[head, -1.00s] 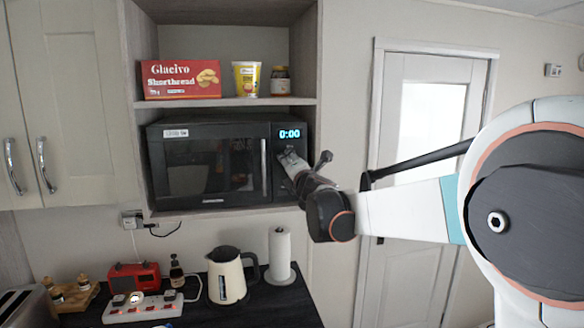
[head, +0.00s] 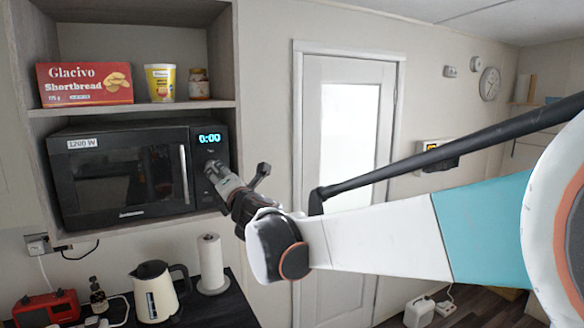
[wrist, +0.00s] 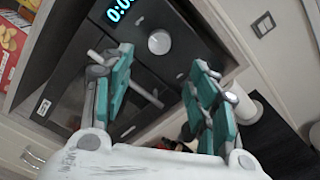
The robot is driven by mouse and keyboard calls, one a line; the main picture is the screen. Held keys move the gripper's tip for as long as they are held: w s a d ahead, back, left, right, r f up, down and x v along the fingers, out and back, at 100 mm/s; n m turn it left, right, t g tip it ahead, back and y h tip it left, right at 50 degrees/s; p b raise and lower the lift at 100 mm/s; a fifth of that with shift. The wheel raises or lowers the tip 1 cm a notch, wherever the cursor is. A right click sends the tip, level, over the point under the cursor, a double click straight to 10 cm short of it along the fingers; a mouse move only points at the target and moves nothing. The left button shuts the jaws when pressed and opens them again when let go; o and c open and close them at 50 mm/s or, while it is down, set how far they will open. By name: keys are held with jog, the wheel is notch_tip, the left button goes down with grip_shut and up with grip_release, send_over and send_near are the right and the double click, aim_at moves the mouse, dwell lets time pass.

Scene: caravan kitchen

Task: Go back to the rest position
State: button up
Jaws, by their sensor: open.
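My gripper (head: 217,173) is in front of the control panel at the right side of the black microwave (head: 118,178). In the wrist view my gripper (wrist: 160,85) has its two teal-padded fingers spread wide, with nothing between them. The microwave (wrist: 150,60) shows behind them, with a round pale knob (wrist: 159,41) and a lit display. The display (head: 209,138) reads 0:00 in the head view. The microwave door looks closed. I cannot tell from the head view how far the fingertips are from the panel.
A shelf (head: 140,108) above the microwave holds a red shortbread box (head: 84,83), a yellow cup (head: 160,83) and a jar (head: 199,84). Below are a cream kettle (head: 154,292) and a paper roll (head: 211,262) on the dark counter. A door (head: 345,110) stands to the right.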

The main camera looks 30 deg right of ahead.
jog(key=shift+s, duration=0.6)
jog(key=s+d+f+m+g+h+b, duration=0.2)
jog(key=s+d+f+m+b, duration=0.15)
jog(key=s+f+m, duration=0.4)
jog(key=s+d+f+m+g+h+b, duration=0.2)
jog(key=s+d+f+m+g+b, duration=0.1)
jog(key=s+f+m+b, duration=0.4)
jog(key=s+a+f+m+g+y+b, duration=0.2)
jog(key=s+f+m, duration=0.3)
jog(key=s+f, duration=0.5)
jog(key=s+a+f+m+g+y+b, duration=0.2)
jog(key=s+a+f+m+g+b, duration=0.1)
jog(key=s+f, duration=0.7)
notch_tip(320, 180, down, 4)
jog(key=shift+s+a+f+m+g+b, duration=0.25)
jog(key=shift+a+m+g+b, duration=0.15)
jog(key=shift+a+m+b, duration=0.35)
jog(key=shift+d, duration=0.1)
